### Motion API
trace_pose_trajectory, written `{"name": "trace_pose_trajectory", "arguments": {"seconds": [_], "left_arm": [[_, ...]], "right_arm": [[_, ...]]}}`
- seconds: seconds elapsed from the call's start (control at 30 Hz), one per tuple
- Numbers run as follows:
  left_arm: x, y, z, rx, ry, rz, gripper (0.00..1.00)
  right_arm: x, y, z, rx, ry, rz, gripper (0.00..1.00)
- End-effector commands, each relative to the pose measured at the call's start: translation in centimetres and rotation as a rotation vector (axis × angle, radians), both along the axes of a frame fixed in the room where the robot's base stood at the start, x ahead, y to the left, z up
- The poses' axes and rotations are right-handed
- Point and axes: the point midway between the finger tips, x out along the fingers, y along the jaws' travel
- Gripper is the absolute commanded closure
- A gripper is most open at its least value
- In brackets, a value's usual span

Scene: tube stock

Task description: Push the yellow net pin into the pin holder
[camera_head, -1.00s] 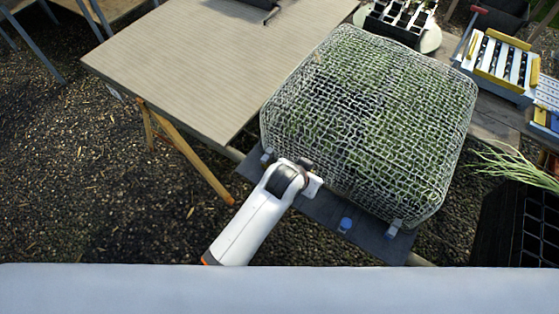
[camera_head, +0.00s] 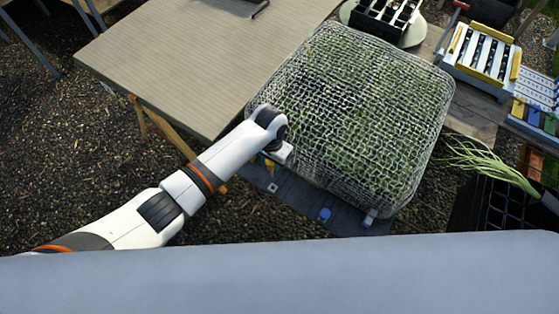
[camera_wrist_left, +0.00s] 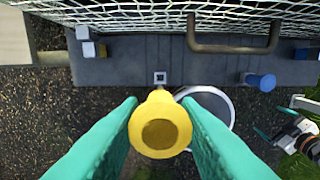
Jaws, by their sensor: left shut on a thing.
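The yellow net pin (camera_wrist_left: 160,125) is between the teal fingers of my left gripper (camera_wrist_left: 162,118) in the left wrist view, with its round end facing the camera. The gripper is shut on it. In the head view a bit of the yellow pin (camera_head: 269,164) shows below my left gripper (camera_head: 279,153), at the net's near left corner. A small pale square socket, seemingly the pin holder (camera_wrist_left: 160,78), is on the dark board just ahead of the pin; it also shows in the head view (camera_head: 272,188). The pin appears apart from it. My right gripper (camera_wrist_left: 280,128) seems partly visible at the right edge.
A white net (camera_head: 350,115) covers green plants. A blue knob (camera_head: 324,214) stands on the dark board (camera_head: 300,200), with a pale block (camera_head: 370,216) near its right end. A round pale-rimmed container (camera_wrist_left: 220,100) lies below the board.

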Motion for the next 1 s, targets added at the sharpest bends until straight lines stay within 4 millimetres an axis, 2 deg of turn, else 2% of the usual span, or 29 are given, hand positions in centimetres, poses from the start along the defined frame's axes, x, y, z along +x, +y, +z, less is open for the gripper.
{"name": "trace_pose_trajectory", "arguments": {"seconds": [0.27,0.73,1.0], "left_arm": [[0.0,0.0,-2.2,0.0,-0.001,0.0,0.86],[0.0,-0.1,-6.5,-0.002,-0.003,-0.001,0.86],[0.0,-0.1,-7.9,-0.002,-0.002,0.0,0.86]], "right_arm": [[-0.9,-0.1,-1.7,-0.002,0.012,0.001,0.0],[-0.7,-0.1,-6.6,-0.001,0.01,0.001,0.0],[-0.6,-0.1,-7.3,-0.002,0.009,0.001,0.0]]}}
